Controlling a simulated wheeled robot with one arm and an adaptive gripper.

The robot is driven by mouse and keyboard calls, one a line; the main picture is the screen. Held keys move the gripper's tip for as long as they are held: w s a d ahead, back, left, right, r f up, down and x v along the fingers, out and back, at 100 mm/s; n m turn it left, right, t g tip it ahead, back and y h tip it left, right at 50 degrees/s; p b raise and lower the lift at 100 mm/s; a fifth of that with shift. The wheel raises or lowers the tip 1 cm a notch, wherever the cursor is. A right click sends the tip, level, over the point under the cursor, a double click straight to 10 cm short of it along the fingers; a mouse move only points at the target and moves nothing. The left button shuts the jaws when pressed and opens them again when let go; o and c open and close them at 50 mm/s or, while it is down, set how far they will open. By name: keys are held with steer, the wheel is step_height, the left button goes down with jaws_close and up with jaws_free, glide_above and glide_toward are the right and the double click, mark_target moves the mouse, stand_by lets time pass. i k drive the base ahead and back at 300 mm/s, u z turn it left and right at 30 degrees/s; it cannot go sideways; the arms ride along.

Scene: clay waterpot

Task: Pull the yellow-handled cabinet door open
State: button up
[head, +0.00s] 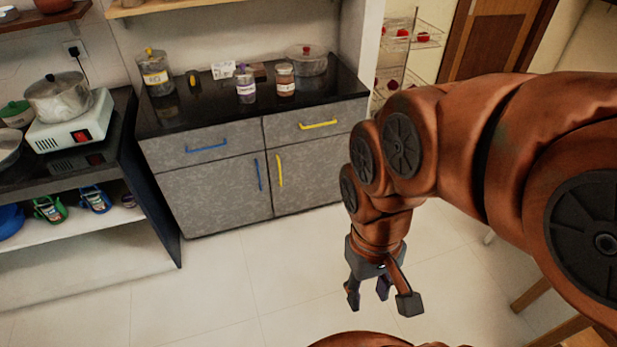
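The grey cabinet stands against the back wall with a black countertop. Its right door (315,178) has a vertical yellow handle (280,171) near its left edge and is shut. The drawer above it (345,117) has a horizontal yellow handle (318,125) and is shut too. The left door (205,195) has a vertical blue handle (259,174) beside the yellow one. My gripper (380,300) points down over the floor, in front and to the right of the cabinet, clear of the yellow handle. Its fingers are spread apart with nothing between them.
Jars and a lidded pot (306,60) stand on the countertop. A stove with a pot (57,97) sits on the left counter, with mugs on the shelf below. The floor (215,290) before the cabinet is clear. Wooden furniture legs (535,292) show at the lower right.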

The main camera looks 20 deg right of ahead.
mark_target(303, 175)
steer(key=k, duration=0.6)
steer(key=u, duration=0.55)
steer(key=i, duration=0.5)
steer(key=u, duration=0.55)
steer(key=i, duration=1.1)
steer(key=z, duration=0.45)
